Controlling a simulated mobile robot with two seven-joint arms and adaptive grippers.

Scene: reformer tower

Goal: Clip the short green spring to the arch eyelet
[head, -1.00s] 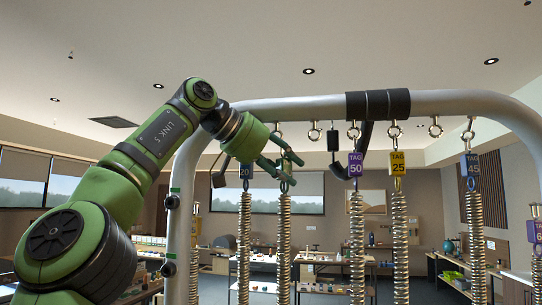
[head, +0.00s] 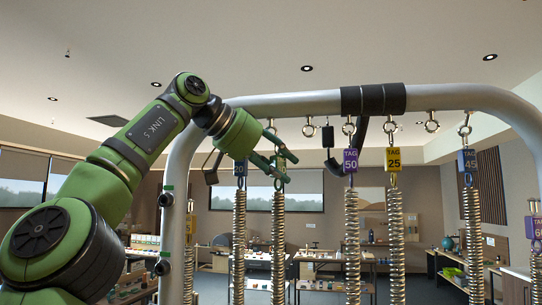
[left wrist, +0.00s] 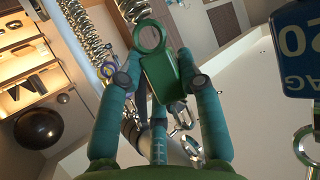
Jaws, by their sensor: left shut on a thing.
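My left gripper (head: 282,165) is under the left part of the grey arch (head: 290,106). It is shut on a green clip piece (left wrist: 160,78) with a green ring (left wrist: 150,36), at the top of a silver-coiled spring (head: 279,235). That spring hangs below the fingers, and its coils also show in the left wrist view (left wrist: 94,45). An arch eyelet (head: 271,127) hangs just above the fingers. The fingers partly hide the gap between clip and eyelet, so I cannot tell whether they touch. My right gripper is not in view.
A spring with a blue 20 tag (head: 240,169) hangs close left of my fingers. Springs tagged 50 (head: 350,161), 25 (head: 393,158) and 45 (head: 467,161) hang to the right. One bare eyelet (head: 309,129) lies between; another (head: 431,124) is further right.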

